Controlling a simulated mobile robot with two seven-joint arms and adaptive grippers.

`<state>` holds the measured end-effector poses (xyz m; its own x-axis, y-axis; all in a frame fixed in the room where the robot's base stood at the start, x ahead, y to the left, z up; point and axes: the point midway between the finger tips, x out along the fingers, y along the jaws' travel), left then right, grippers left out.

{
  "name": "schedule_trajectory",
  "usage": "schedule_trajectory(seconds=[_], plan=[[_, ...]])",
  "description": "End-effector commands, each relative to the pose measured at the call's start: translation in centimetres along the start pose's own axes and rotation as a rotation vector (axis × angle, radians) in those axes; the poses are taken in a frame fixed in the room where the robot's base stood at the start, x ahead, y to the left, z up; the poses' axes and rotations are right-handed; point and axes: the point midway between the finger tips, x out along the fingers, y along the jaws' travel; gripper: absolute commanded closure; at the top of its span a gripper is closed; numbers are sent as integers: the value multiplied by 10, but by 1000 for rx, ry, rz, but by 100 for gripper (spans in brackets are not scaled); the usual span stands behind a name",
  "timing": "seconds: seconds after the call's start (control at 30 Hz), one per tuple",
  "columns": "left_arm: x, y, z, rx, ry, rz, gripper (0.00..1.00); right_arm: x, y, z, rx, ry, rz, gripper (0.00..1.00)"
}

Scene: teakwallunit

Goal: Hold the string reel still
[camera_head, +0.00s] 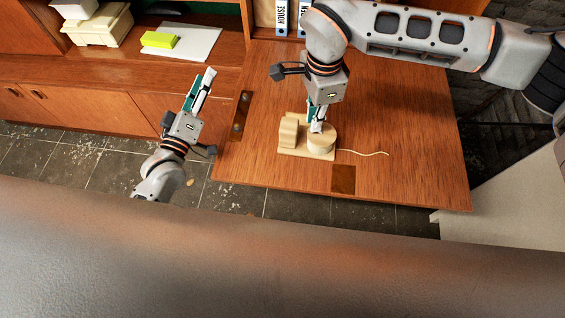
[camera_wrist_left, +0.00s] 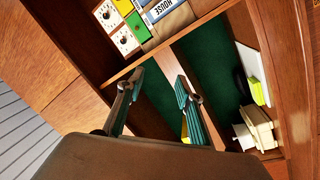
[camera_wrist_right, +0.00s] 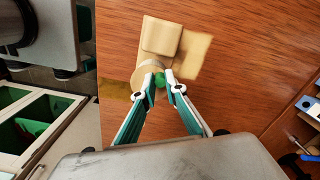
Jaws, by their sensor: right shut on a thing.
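The string reel (camera_head: 321,146) is a pale round wooden piece on a pale wooden base with an upright block beside it. It sits on the brown desk flap, and a thin pale string (camera_head: 365,153) trails from it to the right. My right gripper (camera_head: 316,127) points down at the reel's top. In the right wrist view its fingertips (camera_wrist_right: 160,80) are shut on a small green part at the reel (camera_wrist_right: 146,72), whose rim is partly hidden by the fingers. My left gripper (camera_head: 203,80) is away to the left of the flap; its fingers (camera_wrist_left: 161,82) are apart and empty.
A yellow block (camera_head: 160,41) lies on white paper (camera_head: 190,42) at the left, near a cream-coloured machine (camera_head: 97,28). Tiled floor (camera_head: 285,205) lies in front.

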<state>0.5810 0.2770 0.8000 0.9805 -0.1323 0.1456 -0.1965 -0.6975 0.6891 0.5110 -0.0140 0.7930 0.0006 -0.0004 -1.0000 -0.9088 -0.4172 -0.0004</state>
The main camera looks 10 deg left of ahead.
Motion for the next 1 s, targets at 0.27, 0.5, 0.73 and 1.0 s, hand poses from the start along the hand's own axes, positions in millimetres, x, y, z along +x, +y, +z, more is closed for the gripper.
schedule_trajectory(seconds=[0.27, 0.5, 0.73, 1.0], plan=[[-41, 117, 41, -873, 93, 129, 64, 1, 0, 0, 0, 0, 1, 95], [-88, 155, 82, -1638, 206, -9, 64, 1, 0, 0, 0, 0, 1, 95], [-138, 174, 145, -2155, 321, -297, 64, 1, 0, 0, 0, 0, 1, 95], [-162, 185, 178, -2329, 374, -461, 64, 1, 0, 0, 0, 0, 1, 95]])
